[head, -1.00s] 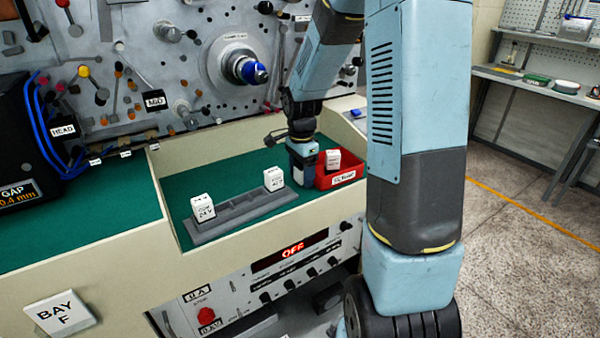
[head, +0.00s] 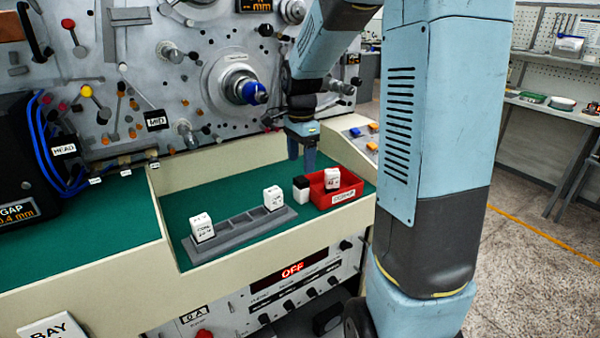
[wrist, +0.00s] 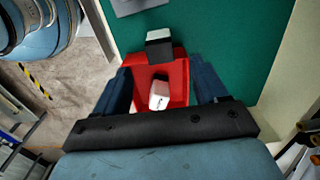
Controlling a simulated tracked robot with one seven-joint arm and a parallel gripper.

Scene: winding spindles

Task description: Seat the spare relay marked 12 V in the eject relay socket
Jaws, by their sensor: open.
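A grey socket rail (head: 246,232) lies on the green bench. A white relay (head: 202,228) sits at its left end and another white relay (head: 273,199) at its right end; the slots between look empty. The left relay's print seems to include 24 V. A red bin (head: 352,194) right of the rail holds a tilted white relay (head: 332,179), also visible in the wrist view (wrist: 159,97). A relay with a black part and a white part (head: 301,189) is at the bin's left side. My gripper (head: 302,156) is open and empty above and behind it. No 12 V mark is readable.
A raised cream wall (head: 110,272) borders the green bench in front. The machine panel with knobs and a blue-tipped spindle (head: 252,92) stands behind. Bare green surface (head: 225,182) lies behind the rail.

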